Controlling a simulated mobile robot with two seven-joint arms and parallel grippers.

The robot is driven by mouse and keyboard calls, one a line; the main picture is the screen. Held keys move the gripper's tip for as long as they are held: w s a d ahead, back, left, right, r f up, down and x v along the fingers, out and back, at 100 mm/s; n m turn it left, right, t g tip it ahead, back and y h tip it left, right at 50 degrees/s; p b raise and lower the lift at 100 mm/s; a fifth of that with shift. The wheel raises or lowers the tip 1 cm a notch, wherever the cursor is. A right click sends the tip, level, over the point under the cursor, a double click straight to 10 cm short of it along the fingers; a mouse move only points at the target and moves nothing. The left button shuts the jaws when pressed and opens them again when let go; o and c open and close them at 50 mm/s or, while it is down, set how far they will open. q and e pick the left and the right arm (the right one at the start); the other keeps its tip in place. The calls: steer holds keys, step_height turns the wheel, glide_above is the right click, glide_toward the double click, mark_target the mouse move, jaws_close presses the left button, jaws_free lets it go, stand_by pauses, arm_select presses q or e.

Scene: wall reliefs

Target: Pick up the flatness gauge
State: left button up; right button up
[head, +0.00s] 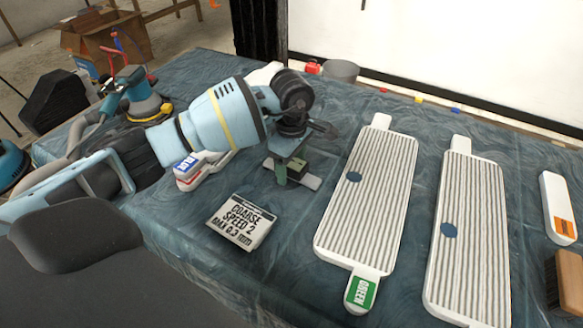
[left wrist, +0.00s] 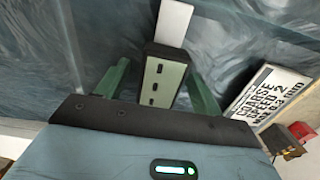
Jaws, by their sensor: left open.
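A small block with a dark top (head: 298,166) and a white strip (head: 306,181) lies on the cloth-covered table. It appears to be the flatness gauge. In the left wrist view, its pale green face with dark slots (left wrist: 160,82) shows between my fingers, and the white strip (left wrist: 174,22) extends beyond it. My left gripper (head: 291,163) is open and points down over the block. In the left wrist view, the green fingers of my left gripper (left wrist: 158,80) stand on either side of the block, with visible gaps. My right gripper is not in view.
A "COARSE SPEED 2" card (head: 242,221) lies in front of the gripper. Two ribbed white panels (head: 368,195) (head: 470,230) lie to the right. A white piece with a blue label (head: 187,164) lies under my arm. A sander (head: 140,95) stands at the left.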

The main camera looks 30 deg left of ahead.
arm_select(q)
steer(key=c, duration=1.2)
steer(key=shift+o, duration=0.2)
steer(key=shift+r, duration=0.15)
steer(key=shift+r, duration=0.55)
step_height(320, 180, up, 2)
steer(key=shift+r, duration=0.2)
steer(key=s+d, duration=0.1)
steer(key=s, duration=0.4)
steer(key=s+d, duration=0.1)
steer(key=s, duration=0.4)
steer(key=s+d+r, duration=0.1)
steer(key=s, duration=0.4)
steer(key=shift+s+d+r+b, duration=0.1)
steer(key=shift+s+d+b, duration=0.2)
steer(key=shift+d, duration=0.05)
